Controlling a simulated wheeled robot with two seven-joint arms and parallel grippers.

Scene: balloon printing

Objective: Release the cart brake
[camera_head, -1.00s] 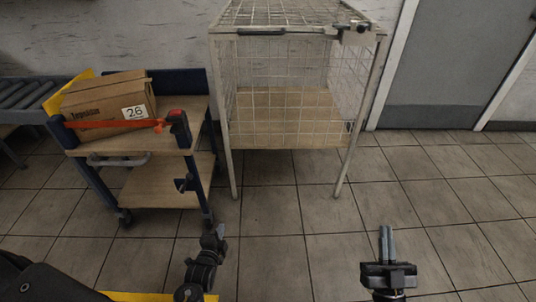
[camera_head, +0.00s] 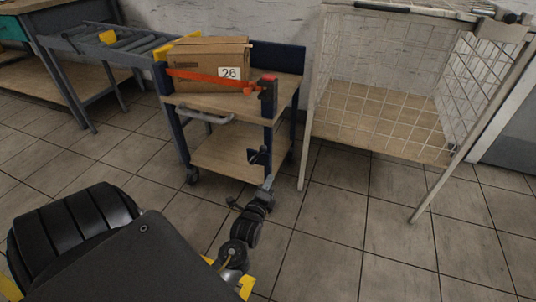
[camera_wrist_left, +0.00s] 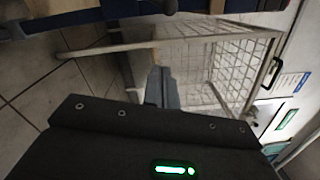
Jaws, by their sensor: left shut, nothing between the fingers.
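The cart (camera_head: 228,156) has dark blue posts, two wooden shelves and small wheels. A red-topped dark block (camera_head: 268,88) sits at its upper front right corner. A small dark lever-like part (camera_head: 258,156) projects from the right front post lower down; I cannot tell which part is the brake. My left gripper (camera_head: 268,182) is shut and empty, just below the lever-like part in the picture; contact is not clear. Its closed fingers (camera_wrist_left: 162,88) show in the left wrist view, with dark blue cart parts (camera_wrist_left: 98,15) at the top left. My right gripper is out of view.
A cardboard box (camera_head: 209,66) marked 26 lies on the cart's top shelf behind an orange strap (camera_head: 208,82). A wire cage (camera_head: 385,85) stands close to the cart's right. A roller conveyor (camera_head: 110,42) is behind left. Tiled floor (camera_head: 345,235) in front of the cage is clear.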

